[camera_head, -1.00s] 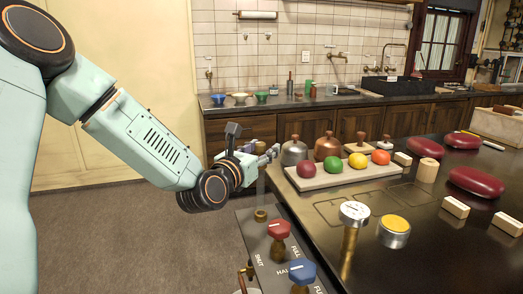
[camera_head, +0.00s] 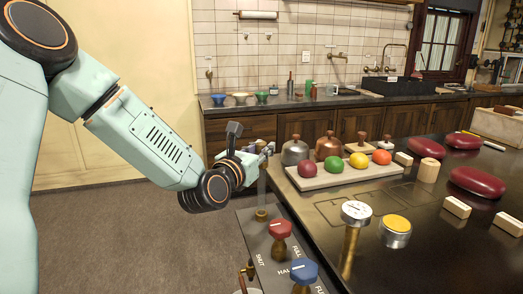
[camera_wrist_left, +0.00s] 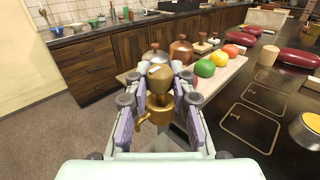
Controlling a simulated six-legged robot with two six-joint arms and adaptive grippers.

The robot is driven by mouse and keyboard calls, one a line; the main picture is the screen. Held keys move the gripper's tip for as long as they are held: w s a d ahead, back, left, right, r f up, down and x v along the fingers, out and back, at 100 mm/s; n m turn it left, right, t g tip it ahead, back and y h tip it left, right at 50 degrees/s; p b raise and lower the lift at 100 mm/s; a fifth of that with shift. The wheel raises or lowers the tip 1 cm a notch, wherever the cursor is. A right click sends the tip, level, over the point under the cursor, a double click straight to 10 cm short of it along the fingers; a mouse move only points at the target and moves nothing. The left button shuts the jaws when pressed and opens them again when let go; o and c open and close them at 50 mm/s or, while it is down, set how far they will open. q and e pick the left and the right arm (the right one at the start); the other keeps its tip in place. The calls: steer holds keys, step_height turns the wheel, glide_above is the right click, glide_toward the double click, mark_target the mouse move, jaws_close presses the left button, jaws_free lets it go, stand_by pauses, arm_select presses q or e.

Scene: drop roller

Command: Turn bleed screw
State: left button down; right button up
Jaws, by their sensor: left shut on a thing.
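The brass bleed screw (camera_wrist_left: 160,82) shows in the left wrist view, with a rounded top bearing a pale mark and a brass body with a side spout below it. My left gripper (camera_wrist_left: 158,92) has its fingers on either side of it and is shut on it. The screw itself is hidden there by the fingers. My right gripper is not in view.
Red (camera_head: 280,229) and blue (camera_head: 303,272) knobs stand on a labelled panel below the gripper. A tray (camera_head: 300,184) with coloured balls, metal domes (camera_head: 294,151), a brass post with a dial (camera_head: 355,213) and a yellow button (camera_head: 396,226) are on the counter to the right.

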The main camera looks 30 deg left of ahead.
arm_select(q)
steer(key=shift+d+f+n+g+y+b, duration=0.15)
steer(key=shift+n+g+y+b, duration=0.25)
steer(key=shift+n+y+b, duration=1.1)
steer(key=n+g+y+b, duration=0.1)
steer(key=y+b, duration=0.1)
steer(key=y, duration=0.1)
steer(key=n+g+y+b, duration=0.1)
steer(key=n+g+y, duration=0.1)
steer(key=y, duration=0.1)
steer(key=shift+w+b, duration=0.1)
steer(key=shift+b, duration=0.25)
steer(key=n+g+y+b, duration=0.2)
steer(key=n+g+y, duration=0.2)
steer(key=shift+g, duration=0.3)
steer(key=shift+n+g+y+b, duration=0.75)
steer(key=shift+n+g, duration=0.55)
steer(key=shift+g, duration=0.45)
steer(key=shift+n+g+y+b, duration=0.75)
steer(key=shift+n+g, duration=0.55)
steer(key=shift+g, duration=0.45)
steer(key=shift+n+g, duration=0.6)
steer(key=shift+g, duration=0.4)
steer(key=shift+n+g+b, duration=0.4)
steer(key=shift+n+g, duration=0.1)
steer(key=shift+g, duration=0.3)
steer(key=shift+r+n+g, duration=0.2)
steer(key=shift+n+g, duration=0.9)
steer(key=shift+g, duration=0.6)
